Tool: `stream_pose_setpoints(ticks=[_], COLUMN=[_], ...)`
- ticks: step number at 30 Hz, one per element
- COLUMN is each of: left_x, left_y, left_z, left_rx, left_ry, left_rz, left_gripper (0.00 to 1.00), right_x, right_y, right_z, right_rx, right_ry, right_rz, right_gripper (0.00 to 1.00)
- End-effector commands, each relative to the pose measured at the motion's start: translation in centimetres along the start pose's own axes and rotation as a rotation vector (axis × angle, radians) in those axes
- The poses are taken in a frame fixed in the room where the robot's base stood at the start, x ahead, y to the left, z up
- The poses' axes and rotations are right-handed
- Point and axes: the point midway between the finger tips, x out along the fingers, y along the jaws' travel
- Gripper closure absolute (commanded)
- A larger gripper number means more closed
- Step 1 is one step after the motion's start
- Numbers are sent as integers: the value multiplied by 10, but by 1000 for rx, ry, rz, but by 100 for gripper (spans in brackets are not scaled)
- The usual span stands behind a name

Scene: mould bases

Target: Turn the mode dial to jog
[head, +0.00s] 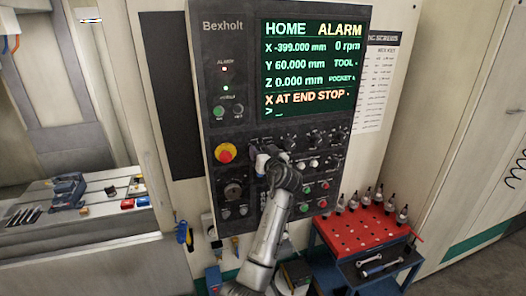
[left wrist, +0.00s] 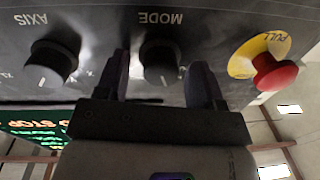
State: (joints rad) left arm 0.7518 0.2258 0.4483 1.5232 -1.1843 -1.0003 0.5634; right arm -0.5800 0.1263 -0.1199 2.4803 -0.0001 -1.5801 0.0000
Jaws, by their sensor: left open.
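The mode dial (left wrist: 161,60) is a dark round knob with a white pointer line, under the label MODE on the control panel. The left wrist view shows it upside down. My left gripper (left wrist: 159,72) is open, with one finger on each side of the dial; I cannot tell whether either finger touches it. In the head view my left gripper (head: 259,154) is at the panel just right of the emergency stop and hides the mode dial. The screen (head: 310,68) reads HOME, ALARM and X AT END STOP. My right gripper is not in view.
The axis dial (left wrist: 50,63) and the red emergency stop (left wrist: 275,75) with its yellow ring flank the mode dial. More knobs and buttons lie right and below on the panel. A red tool rack (head: 363,232) stands at lower right.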

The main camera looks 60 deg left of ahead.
Motion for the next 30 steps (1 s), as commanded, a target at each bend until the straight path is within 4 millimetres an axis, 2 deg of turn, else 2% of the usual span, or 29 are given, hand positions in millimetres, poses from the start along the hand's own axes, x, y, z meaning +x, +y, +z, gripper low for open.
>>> stream_pose_setpoints(ticks=[7,22,26,30], left_x=[0,0,0,0], left_y=[0,0,0,0], left_z=[0,0,1,4], left_rx=[0,0,-5,-40], left_ry=[0,0,0,-2], left_rz=[0,0,0,0], left_gripper=[38,86,87,87], right_x=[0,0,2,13], right_y=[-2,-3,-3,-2], right_z=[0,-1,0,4], right_rx=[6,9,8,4], right_ry=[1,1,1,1], right_rz=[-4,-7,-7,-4], right_gripper=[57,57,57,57])
